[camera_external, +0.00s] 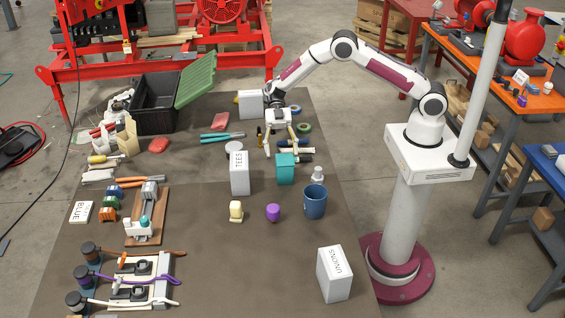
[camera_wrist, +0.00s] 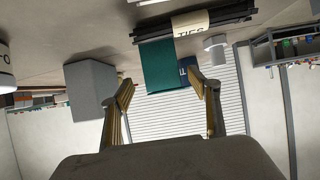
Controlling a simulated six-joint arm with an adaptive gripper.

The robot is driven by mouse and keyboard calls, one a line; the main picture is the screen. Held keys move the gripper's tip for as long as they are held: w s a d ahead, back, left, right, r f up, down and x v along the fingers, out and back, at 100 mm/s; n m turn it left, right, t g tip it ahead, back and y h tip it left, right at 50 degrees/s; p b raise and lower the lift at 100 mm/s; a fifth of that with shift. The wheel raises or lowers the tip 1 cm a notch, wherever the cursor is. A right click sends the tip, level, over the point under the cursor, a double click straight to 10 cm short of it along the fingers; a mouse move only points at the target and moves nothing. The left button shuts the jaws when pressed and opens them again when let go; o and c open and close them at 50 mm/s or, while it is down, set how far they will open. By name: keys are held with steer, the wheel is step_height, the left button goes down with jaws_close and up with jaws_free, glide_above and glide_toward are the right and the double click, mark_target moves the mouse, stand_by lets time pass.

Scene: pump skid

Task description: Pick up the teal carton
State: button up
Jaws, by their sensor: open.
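The teal carton (camera_external: 286,170) stands upright on the dark mat, near the middle of the external view. In the wrist view the teal carton (camera_wrist: 168,64) shows just beyond the gap between my fingertips. My gripper (camera_external: 284,150) is open, with its tan fingers spread apart beside the carton's upper part. In the wrist view my gripper (camera_wrist: 165,88) has nothing clasped between its fingers. I cannot tell whether either finger touches the carton.
A white box (camera_external: 240,173) stands close left of the carton. A blue mug (camera_external: 315,201), a small white bottle (camera_external: 317,174) and a purple item (camera_external: 273,212) are near it. A black bundle with a TIES label (camera_wrist: 192,24) is close in the wrist view. The mat's front middle is clear.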

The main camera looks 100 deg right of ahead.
mark_target(285, 177)
steer(key=shift+x, duration=0.95)
steer(key=shift+a, duration=0.15)
steer(key=shift+s+a+f, duration=0.1)
steer(key=shift+a+f, duration=0.15)
steer(key=shift+a, duration=0.7)
steer(key=shift+s+a+f, duration=0.1)
steer(key=shift+a+f, duration=0.15)
steer(key=shift+a, duration=0.7)
steer(key=shift+a+f, duration=0.25)
steer(key=shift+a, duration=0.25)
steer(key=c, duration=1.6)
